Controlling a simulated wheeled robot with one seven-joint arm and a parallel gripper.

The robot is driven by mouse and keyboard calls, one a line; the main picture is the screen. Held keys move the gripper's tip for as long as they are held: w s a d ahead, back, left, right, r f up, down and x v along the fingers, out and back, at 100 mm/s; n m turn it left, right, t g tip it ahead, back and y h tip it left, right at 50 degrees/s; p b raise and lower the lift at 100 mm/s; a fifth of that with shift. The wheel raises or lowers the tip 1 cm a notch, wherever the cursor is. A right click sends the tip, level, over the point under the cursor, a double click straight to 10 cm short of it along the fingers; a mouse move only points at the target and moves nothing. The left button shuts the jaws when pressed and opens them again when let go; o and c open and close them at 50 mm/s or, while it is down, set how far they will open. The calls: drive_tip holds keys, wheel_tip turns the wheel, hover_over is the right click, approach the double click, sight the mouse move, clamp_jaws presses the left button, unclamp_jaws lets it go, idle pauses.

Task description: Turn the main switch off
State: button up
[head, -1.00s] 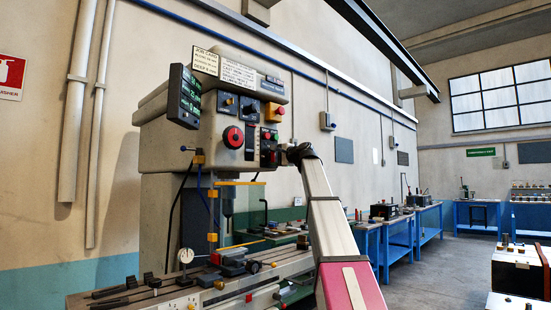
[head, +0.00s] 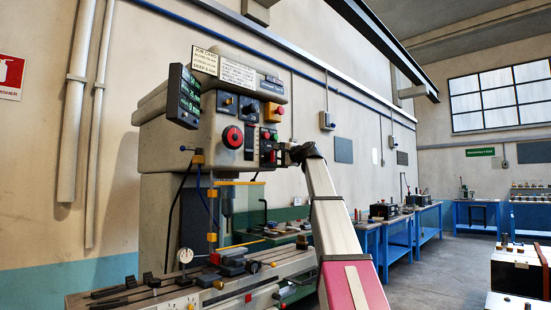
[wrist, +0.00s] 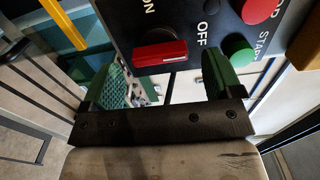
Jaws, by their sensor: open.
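The main switch (wrist: 160,52) is a red bar handle on a black panel (wrist: 190,15) in the wrist view. ON is printed above its left part and OFF to its right. The bar lies nearly level across the picture; I cannot tell which mark it points to. My gripper (wrist: 168,78) is open, with a green-padded finger on each side, below and in front of the handle. Nothing is between the fingers, and they look apart from the handle. In the head view my gripper (head: 284,155) is small and dark beside the machine's control panel, and the switch is hard to make out.
A green START button (wrist: 243,58) and a red button (wrist: 257,10) sit close to the right finger. The milling machine (head: 165,125) carries a red dial (head: 232,137), a display (head: 184,97) and a yellow-framed guard. Workbenches (head: 400,235) stand behind along the wall.

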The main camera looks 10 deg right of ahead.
drive_tip(key=v, duration=0.8)
drive_tip(key=shift+s+d, duration=0.25)
drive_tip(key=s+a+f+n+g+h, duration=0.1)
drive_tip(key=a+f+g+h, duration=0.1)
drive_tip(key=f, duration=1.5)
drive_tip(key=a+f+n+g+h, duration=0.1)
drive_tip(key=f+n+g, duration=0.15)
drive_tip(key=f, duration=1.45)
drive_tip(key=s+a+f+n+g+h, duration=0.1)
drive_tip(key=a+f+g+h, duration=0.1)
drive_tip(key=f, duration=1.5)
drive_tip(key=s+f+n+g+h, duration=0.2)
drive_tip(key=s+f, duration=0.7)
drive_tip(key=f, duration=0.3)
drive_tip(key=s+a+f+n+g+h, duration=0.1)
drive_tip(key=s+f+n+g, duration=0.1)
drive_tip(key=s+f, duration=0.7)
drive_tip(key=s+f+n+g+h, duration=0.2)
drive_tip(key=s+f+g, duration=0.2)
drive_tip(key=s+f, duration=0.5)
wheel_tip(320, 180, down, 6)
drive_tip(key=shift+a+f+h, duration=0.1)
drive_tip(key=shift+a+h, duration=0.15)
drive_tip(key=shift+h, duration=0.05)
drive_tip(key=shift+s+n, duration=0.1)
drive_tip(key=shift+n, duration=0.15)
